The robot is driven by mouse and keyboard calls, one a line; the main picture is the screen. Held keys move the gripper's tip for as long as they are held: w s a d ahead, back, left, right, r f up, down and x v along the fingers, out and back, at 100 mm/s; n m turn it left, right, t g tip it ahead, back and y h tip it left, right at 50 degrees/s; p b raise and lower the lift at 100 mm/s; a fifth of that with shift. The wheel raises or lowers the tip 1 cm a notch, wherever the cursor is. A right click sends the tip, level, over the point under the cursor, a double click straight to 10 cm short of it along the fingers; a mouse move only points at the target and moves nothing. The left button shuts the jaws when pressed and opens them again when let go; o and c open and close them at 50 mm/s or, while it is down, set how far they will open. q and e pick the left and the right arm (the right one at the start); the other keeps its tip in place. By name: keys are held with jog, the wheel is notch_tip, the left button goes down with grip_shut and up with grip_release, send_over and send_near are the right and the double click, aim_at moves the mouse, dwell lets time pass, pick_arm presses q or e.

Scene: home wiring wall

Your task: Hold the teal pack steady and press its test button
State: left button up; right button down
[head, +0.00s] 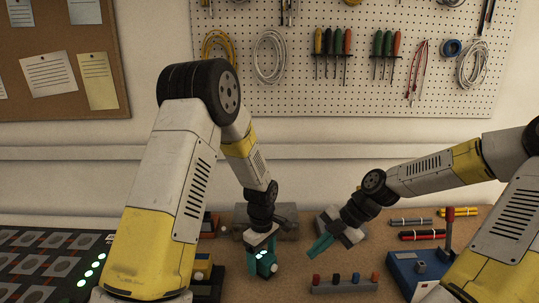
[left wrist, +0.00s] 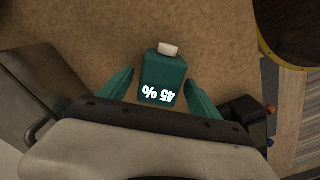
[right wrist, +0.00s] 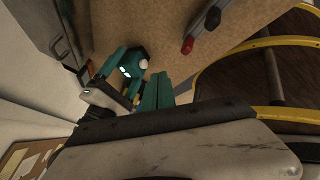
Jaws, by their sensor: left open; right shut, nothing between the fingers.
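The teal pack (head: 266,265) stands on the brown worktop in the middle of the head view. In the left wrist view the pack (left wrist: 162,75) shows a white "45 %" reading and a pale button (left wrist: 168,48) at its far end. My left gripper (left wrist: 159,77) is open, one teal finger on each side of the pack, with gaps visible. My right gripper (head: 319,246) is shut and empty, to the right of the pack and apart from it. The right wrist view shows its closed fingers (right wrist: 160,90) near the pack (right wrist: 131,60) and its pale button (right wrist: 143,63).
A rack of coloured pegs (head: 345,284) lies in front of the right gripper. A blue device with a red lever (head: 410,272) stands to the right, near red and yellow rods (head: 424,235). A dark panel with green lights (head: 50,262) is at left. A pegboard (head: 375,25) hangs behind.

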pick_arm(q)
notch_tip(320, 180, up, 12)
notch_tip(320, 180, up, 7)
jog(key=m+t+h, duration=0.1)
jog(key=m, duration=0.1)
send_over(262, 255)
jog(key=s+a, duration=0.3)
jog(key=a, duration=0.1)
jog(key=s+a+r+m+t, duration=0.2)
jog(key=s+a+r+m, duration=0.2)
jog(key=s+r, duration=0.2)
jog(key=s+a+r+m+t+h, duration=0.1)
jog(key=s+a+r+m+t, duration=0.2)
jog(key=s, duration=0.8)
notch_tip(262, 255, up, 4)
jog(key=shift+a+f+m, duration=0.15)
jog(key=shift+a+m, duration=0.65)
jog(key=shift+a, duration=0.25)
pick_arm(e)
jog(key=s+r+m+t+h, duration=0.2)
jog(key=s+r+m, duration=0.5)
jog(key=r+m, duration=0.4)
jog(key=s+r+m+t+h, duration=0.3)
jog(key=s+r+m, duration=0.4)
jog(key=r+m, duration=0.4)
jog(key=m+t, duration=0.1)
jog(key=m, duration=0.3)
jog(key=shift+d+r, duration=0.2)
jog(key=shift+r, duration=0.2)
